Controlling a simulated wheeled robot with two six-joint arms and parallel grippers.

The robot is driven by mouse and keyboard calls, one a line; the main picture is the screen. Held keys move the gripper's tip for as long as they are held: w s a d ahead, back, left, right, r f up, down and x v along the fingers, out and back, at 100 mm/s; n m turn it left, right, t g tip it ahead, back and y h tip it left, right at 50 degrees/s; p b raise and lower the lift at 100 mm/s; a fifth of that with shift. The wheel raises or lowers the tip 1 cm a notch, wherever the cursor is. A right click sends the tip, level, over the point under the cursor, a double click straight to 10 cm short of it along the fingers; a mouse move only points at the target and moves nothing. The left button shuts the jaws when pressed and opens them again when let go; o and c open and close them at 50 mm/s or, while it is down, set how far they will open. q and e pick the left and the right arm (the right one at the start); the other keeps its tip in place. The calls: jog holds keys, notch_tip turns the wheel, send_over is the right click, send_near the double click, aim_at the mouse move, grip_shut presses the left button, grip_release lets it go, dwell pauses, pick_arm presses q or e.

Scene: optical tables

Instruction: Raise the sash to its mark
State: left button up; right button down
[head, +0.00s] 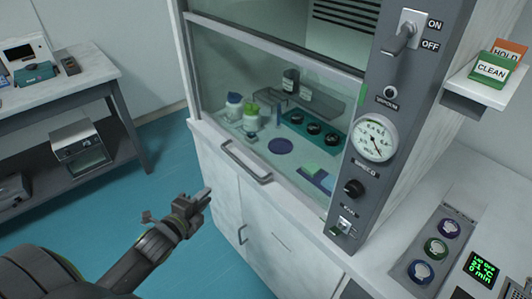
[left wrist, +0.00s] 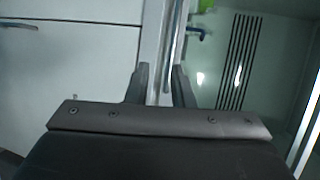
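The sash (head: 235,75) is a clear glass pane on the front of the fume hood, and it is down. A grey bar handle (head: 246,162) runs along its lower edge. A small green mark (head: 362,95) shows on the grey right post. My left gripper (head: 207,195) is left of the handle and apart from it in the head view. In the left wrist view its two fingers (left wrist: 160,85) are apart with nothing between them that I can see gripped. A grey bar, apparently the handle (left wrist: 175,50), lies beyond the fingers. My right gripper is not in view.
Bottles (head: 240,105) and a rack (head: 312,128) stand inside the hood. The right post carries a switch (head: 405,35), a gauge (head: 374,138) and a knob (head: 354,188). A side bench (head: 70,80) stands at left. Teal floor (head: 165,165) is clear before the hood.

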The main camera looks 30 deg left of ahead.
pick_arm(q)
jog(key=w+d+r+m, duration=0.1)
jog(key=r, duration=0.1)
send_near(240, 161)
jog(key=shift+h, duration=0.3)
jog(key=x, duration=1)
jog(key=shift+a+f, duration=0.15)
jog(key=shift+f, duration=0.2)
jog(key=shift+c, duration=0.4)
grip_shut()
